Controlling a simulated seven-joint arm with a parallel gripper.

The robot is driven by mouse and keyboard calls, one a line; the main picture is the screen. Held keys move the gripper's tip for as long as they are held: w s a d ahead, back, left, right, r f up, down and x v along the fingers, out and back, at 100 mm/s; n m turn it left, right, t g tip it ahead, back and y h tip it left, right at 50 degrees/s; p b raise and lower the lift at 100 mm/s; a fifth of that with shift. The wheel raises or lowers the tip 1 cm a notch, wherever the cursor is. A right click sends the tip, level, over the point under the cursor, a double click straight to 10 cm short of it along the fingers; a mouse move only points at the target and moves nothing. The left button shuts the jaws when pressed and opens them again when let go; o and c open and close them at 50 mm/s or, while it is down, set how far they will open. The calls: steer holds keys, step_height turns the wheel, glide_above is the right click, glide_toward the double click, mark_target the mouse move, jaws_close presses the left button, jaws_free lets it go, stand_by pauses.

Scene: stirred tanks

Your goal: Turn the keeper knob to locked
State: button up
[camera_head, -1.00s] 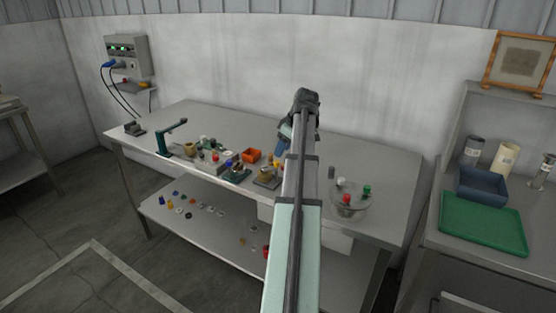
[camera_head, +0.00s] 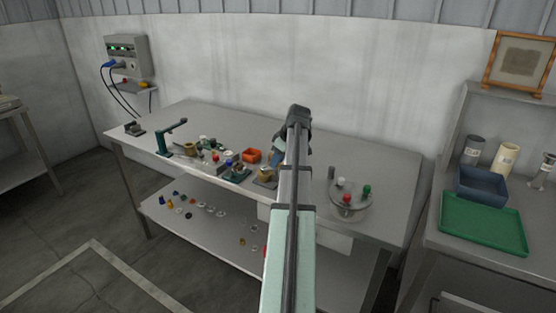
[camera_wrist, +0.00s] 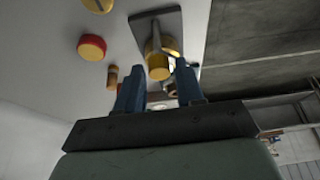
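My gripper (camera_wrist: 158,82) shows two blue fingers standing apart in the wrist view. A brass-yellow fitting (camera_wrist: 157,55) on a dark grey plate (camera_wrist: 176,20) lies just beyond the fingertips, roughly in line with the gap. I cannot tell whether they touch it. In the head view my gripper (camera_head: 277,149) is low over the bench, close to a brass fitting on a base (camera_head: 265,174), and my arm partly hides that area. Which part is the keeper knob, and its setting, I cannot tell.
A red-and-yellow round piece (camera_wrist: 91,47) and a small orange-brown cylinder (camera_wrist: 112,77) stand left of the fitting in the wrist view.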

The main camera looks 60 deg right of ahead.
jaws_close()
steer(key=shift+a+m, duration=0.1)
steer(key=shift+m, duration=0.2)
steer(key=m+h, duration=0.1)
steer(key=m, duration=0.2)
steer(key=shift+a+m+h, duration=0.1)
steer(key=shift+m+h, duration=0.2)
steer(key=m, duration=0.2)
steer(key=m+g+h, duration=0.1)
steer(key=m, duration=0.1)
steer(key=shift+m+h, duration=0.3)
stand_by(0.4)
steer(key=shift+o, duration=1.4)
jaws_free()
steer(key=shift+w, duration=0.1)
